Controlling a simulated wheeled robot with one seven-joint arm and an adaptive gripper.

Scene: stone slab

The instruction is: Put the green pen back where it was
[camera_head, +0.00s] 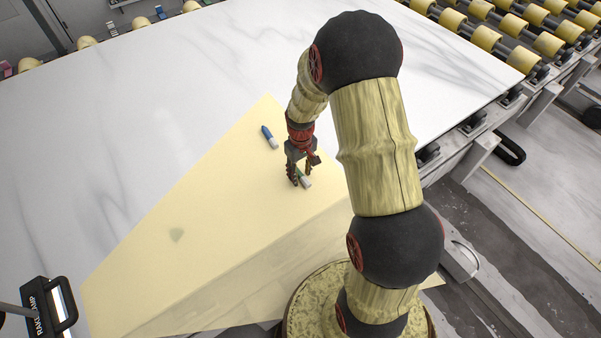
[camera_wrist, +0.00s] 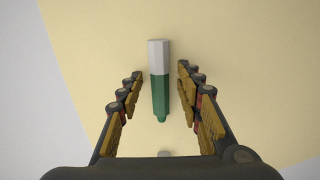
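The green pen (camera_wrist: 160,85) has a white half and a green half. In the wrist view it lies between the two fingers of my gripper (camera_wrist: 158,90), with a clear gap on both sides. In the head view the pen (camera_head: 305,181) lies on the pale yellow surface, partly hidden by my gripper (camera_head: 298,180). My gripper is open and points down over the pen. A blue pen (camera_head: 269,137) with a white end lies on the same yellow area, farther back and a little left.
The pale yellow area (camera_head: 215,215) covers part of the white marbled slab (camera_head: 100,130). A small grey-green mark (camera_head: 176,235) shows on the yellow at left. Yellow rollers (camera_head: 487,38) line the slab's right side. A black clamp (camera_head: 50,305) is at lower left.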

